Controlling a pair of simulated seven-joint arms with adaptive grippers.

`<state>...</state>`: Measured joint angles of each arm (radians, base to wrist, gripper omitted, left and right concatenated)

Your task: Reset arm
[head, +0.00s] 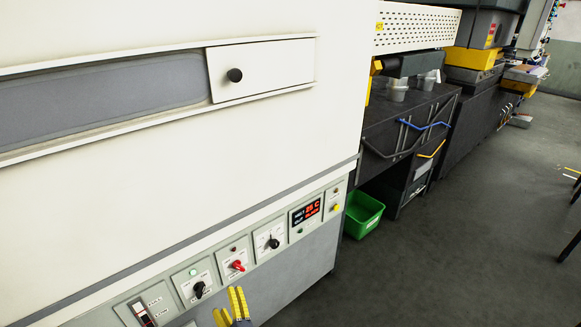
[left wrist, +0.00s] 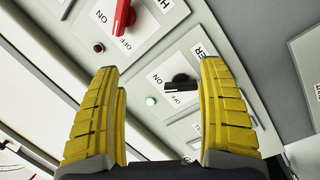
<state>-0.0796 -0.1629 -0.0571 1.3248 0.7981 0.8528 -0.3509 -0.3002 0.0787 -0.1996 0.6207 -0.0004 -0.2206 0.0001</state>
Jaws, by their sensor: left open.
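My left gripper (head: 232,299) is at the bottom of the head view, in front of the control panel. Its yellow fingers are apart, with nothing between them. In the left wrist view the gripper (left wrist: 160,72) is open, facing the panel. A black rotary knob (left wrist: 181,85) shows between the fingers, apart from both as far as I can see. A lit green lamp (left wrist: 150,101) is beside it. A red knob (left wrist: 123,17) is above, outside the finger gap. In the head view the black knob (head: 199,289) and red knob (head: 238,266) sit left of and above the gripper. My right gripper is not in view.
The panel also holds another black knob (head: 273,243), a red digital display (head: 305,213) and a rocker switch (head: 142,314). A large white machine cover (head: 180,130) rises above. A green bin (head: 362,215) is to the right; open floor (head: 470,240) lies beyond.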

